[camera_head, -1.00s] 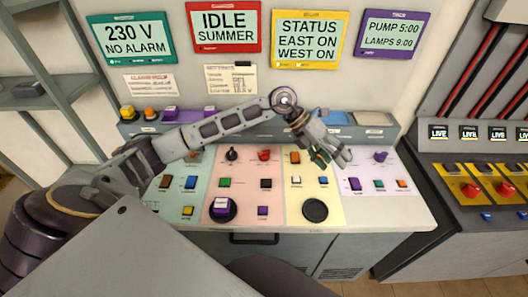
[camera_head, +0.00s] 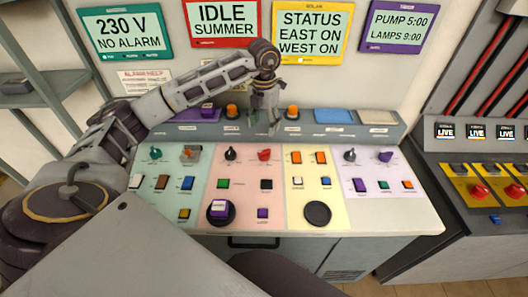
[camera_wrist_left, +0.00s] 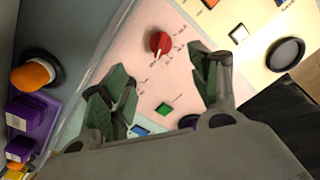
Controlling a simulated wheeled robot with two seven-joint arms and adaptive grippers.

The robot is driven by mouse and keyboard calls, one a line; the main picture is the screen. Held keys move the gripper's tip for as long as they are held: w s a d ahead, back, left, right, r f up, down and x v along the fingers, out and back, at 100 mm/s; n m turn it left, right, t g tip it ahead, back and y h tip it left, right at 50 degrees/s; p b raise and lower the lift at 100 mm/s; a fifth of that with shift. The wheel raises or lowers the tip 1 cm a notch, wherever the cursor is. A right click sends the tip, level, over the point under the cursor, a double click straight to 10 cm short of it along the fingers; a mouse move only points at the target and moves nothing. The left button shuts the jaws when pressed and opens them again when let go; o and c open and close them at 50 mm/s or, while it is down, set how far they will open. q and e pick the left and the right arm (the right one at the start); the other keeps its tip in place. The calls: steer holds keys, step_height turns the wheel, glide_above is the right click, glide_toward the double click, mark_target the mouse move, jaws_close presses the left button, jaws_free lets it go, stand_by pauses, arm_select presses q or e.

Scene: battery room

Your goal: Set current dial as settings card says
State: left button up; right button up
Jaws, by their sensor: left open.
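My left gripper (camera_head: 266,130) is open and empty, pointing down by the console's back ledge, behind the pink section. In the left wrist view its fingers (camera_wrist_left: 160,88) spread apart, with a red dial (camera_wrist_left: 159,43) beyond them, not held. That red dial also shows in the head view (camera_head: 264,155), beside a black dial (camera_head: 231,153). Other dials are teal (camera_head: 155,152), grey (camera_head: 349,155) and purple (camera_head: 386,156). Dial labels are too small to read, so I cannot tell which is the current dial. The settings card on the wall is mostly hidden behind my left arm. My right gripper is not in view.
Buttons cover the console (camera_head: 410,205). The back ledge (camera_head: 345,131) carries orange and purple buttons close to the gripper. A black round knob (camera_head: 317,213) sits at the front. Wall screens hang above. A second console (camera_head: 485,190) stands at the right.

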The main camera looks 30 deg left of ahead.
arm_select(q)
glide_above(264, 151)
step_height(264, 151, down, 6)
steer(key=shift+f+p, duration=0.15)
steer(key=shift+p, duration=0.2)
step_height(264, 151, down, 5)
steer(key=shift+f+p, duration=0.2)
steer(key=shift+p, duration=0.15)
steer(key=shift+f, duration=1.1)
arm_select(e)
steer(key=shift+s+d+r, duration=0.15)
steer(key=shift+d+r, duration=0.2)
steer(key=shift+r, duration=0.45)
arm_select(q)
steer(key=c, duration=1)
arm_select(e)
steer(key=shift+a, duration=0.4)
